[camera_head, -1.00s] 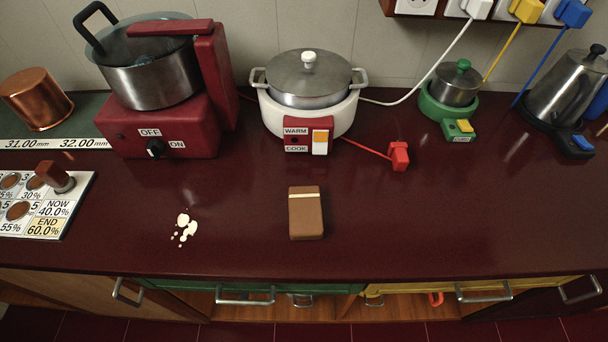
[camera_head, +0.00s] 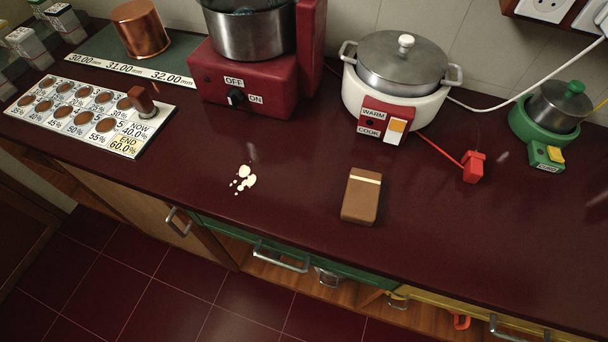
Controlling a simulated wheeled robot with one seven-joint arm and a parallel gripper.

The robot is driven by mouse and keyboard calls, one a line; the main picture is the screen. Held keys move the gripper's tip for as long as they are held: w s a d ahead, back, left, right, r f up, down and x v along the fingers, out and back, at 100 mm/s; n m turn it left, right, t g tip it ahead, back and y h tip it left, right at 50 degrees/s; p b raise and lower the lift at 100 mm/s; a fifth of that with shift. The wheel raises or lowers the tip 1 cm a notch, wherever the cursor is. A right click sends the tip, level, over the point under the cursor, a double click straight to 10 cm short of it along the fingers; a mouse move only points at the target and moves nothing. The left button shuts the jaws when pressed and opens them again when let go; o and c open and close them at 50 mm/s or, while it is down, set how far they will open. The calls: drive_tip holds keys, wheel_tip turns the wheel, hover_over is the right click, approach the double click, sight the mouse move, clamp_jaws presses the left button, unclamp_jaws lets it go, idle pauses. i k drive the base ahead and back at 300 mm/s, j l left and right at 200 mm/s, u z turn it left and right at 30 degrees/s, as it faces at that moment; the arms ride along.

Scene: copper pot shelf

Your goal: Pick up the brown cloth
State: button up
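The brown cloth (camera_head: 360,198) lies as a folded, thick rectangle with a pale stripe near its far end. It rests flat on the dark red countertop (camera_head: 300,190), below the white rice cooker and right of a white spill (camera_head: 244,179). Nothing touches it, and its top is fully visible. My gripper is not in view.
Behind the cloth stand a red cooker base with a steel pot (camera_head: 248,38), a white rice cooker (camera_head: 397,88) and a red plug (camera_head: 473,166) on a cord. A percentage board (camera_head: 85,113) and copper pot (camera_head: 141,29) are left. Drawer handles (camera_head: 281,258) project along the front edge.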

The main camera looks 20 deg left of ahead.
sight(360, 204)
drive_tip(key=l+u, duration=0.1)
drive_tip(key=u, duration=0.3)
drive_tip(key=l+u, duration=0.1)
drive_tip(key=u, duration=0.25)
drive_tip(key=l+u, duration=0.15)
drive_tip(key=u, duration=0.25)
drive_tip(key=l+u, duration=0.1)
drive_tip(key=u, duration=0.25)
drive_tip(key=i+u, duration=0.15)
drive_tip(key=i, duration=0.2)
